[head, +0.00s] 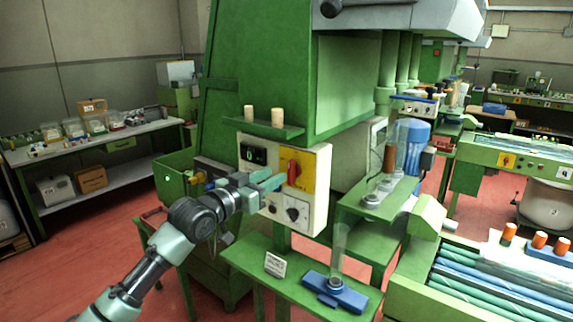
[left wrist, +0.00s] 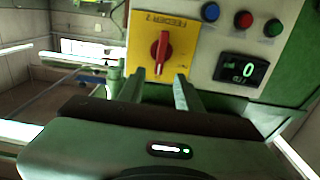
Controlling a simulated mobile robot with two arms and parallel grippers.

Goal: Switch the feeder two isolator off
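The isolator is a red rotary handle (head: 293,172) on a yellow plate (head: 307,160), on the pale control panel of a green machine. In the left wrist view the yellow plate (left wrist: 183,47) reads FEEDER 2, and the red handle (left wrist: 161,50) stands lengthwise up and down the picture. My left gripper (head: 276,182) is just in front of the panel, close to the handle. In the wrist view its two fingers (left wrist: 159,80) are apart, with nothing between them, and the handle shows just beyond the tips. Contact cannot be told. My right gripper is not in view.
The panel also has a lit display (left wrist: 242,70) showing 0, coloured buttons (left wrist: 243,20) and a black dial (head: 295,211). Two corks (head: 277,117) stand on the ledge above. Below is a green shelf (head: 245,262) with a blue-based clear tube (head: 337,290).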

